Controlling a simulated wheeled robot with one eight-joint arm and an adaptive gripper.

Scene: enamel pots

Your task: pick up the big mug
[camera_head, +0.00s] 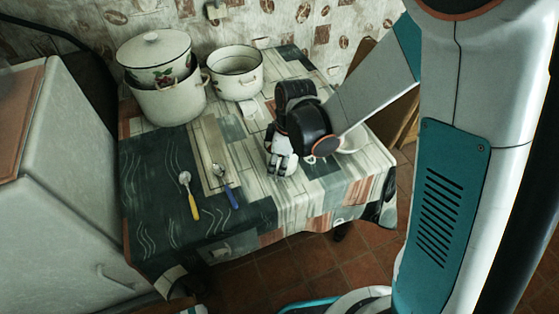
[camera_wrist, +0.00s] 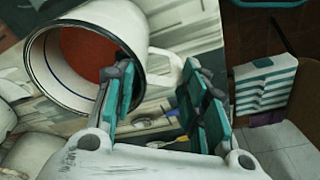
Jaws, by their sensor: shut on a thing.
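One finger is over the rim and wall, the other is by the outer side of the handle (camera_wrist: 165,62). In the head view my gripper (camera_head: 283,165) is low over the right part of the table and the arm hides most of the mug. I cannot tell whether the mug touches the table.
A white pot with a lid (camera_head: 157,60), stacked on a larger pot (camera_head: 170,104), and an open pot (camera_head: 236,82) stand at the back. A yellow-handled spoon (camera_head: 190,196) and a blue-handled spoon (camera_head: 226,185) lie at the left. The front cloth (camera_head: 200,240) is bare.

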